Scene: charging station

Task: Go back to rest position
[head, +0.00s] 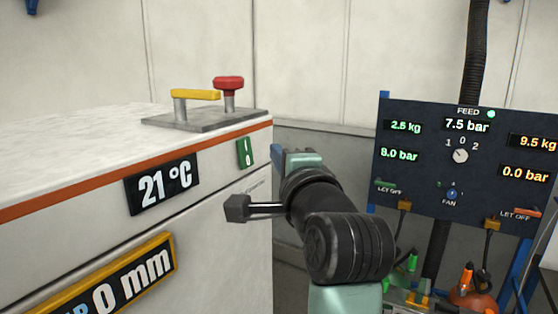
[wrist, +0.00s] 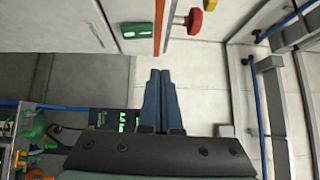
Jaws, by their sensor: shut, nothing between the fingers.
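My gripper (wrist: 160,74) shows in the wrist view with its two blue fingers side by side, shut and empty. In the head view my arm reaches forward, and a blue part of my gripper (head: 277,157) shows just right of the white cabinet (head: 80,150). Most of the gripper is hidden behind my wrist there. In the wrist view the fingers point toward the cabinet's orange-striped edge and look apart from everything.
The cabinet carries a green switch (head: 246,152), a yellow lever (head: 195,95) and a red knob (head: 228,83). A dark control panel (head: 465,180) stands at the right, with bottles and cables below it. A pale wall is behind.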

